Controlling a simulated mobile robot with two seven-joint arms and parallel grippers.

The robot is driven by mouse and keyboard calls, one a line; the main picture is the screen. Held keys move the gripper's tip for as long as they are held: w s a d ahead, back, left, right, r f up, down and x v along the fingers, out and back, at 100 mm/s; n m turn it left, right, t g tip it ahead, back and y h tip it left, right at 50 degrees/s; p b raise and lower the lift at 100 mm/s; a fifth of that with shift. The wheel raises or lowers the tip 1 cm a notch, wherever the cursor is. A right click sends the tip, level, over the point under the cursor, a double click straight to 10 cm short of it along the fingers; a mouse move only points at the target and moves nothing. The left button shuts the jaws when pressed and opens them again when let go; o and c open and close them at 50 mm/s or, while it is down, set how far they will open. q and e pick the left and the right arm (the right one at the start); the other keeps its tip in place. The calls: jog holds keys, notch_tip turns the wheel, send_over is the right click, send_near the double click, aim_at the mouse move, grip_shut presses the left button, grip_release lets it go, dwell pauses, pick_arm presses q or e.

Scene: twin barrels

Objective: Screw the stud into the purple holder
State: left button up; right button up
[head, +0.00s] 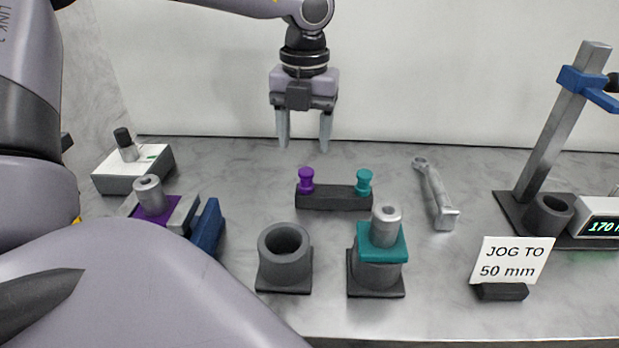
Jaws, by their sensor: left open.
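My left gripper (304,143) hangs open and empty, fingers down, above the back of the table. Below it is a black rack (334,198) with a small purple stud (306,180) at its left end and a teal stud (364,181) at its right end. The fingertips are apart from both studs. The purple holder (152,212), a purple plate with a grey metal cylinder (148,190) standing on it, sits at the left in a vise with a blue jaw (206,228). My own arm partly hides the vise.
An empty dark barrel (285,266) stands at front centre. Right of it, another barrel (376,274) bears a teal holder (383,249) with a cylinder. A wrench (437,200), a "JOG TO 50 mm" sign (512,260), a post stand (562,130) and a white box (133,172) stand around.

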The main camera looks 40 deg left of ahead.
aim_at(306, 172)
pick_arm(q)
jog(key=shift+f, duration=1)
jog(key=f, duration=0.2)
jog(key=d+f, duration=0.1)
jog(key=f, duration=0.1)
jog(key=shift+s, duration=0.35)
jog(key=shift+f, duration=0.6)
jog(key=shift+c, duration=0.2)
grip_shut()
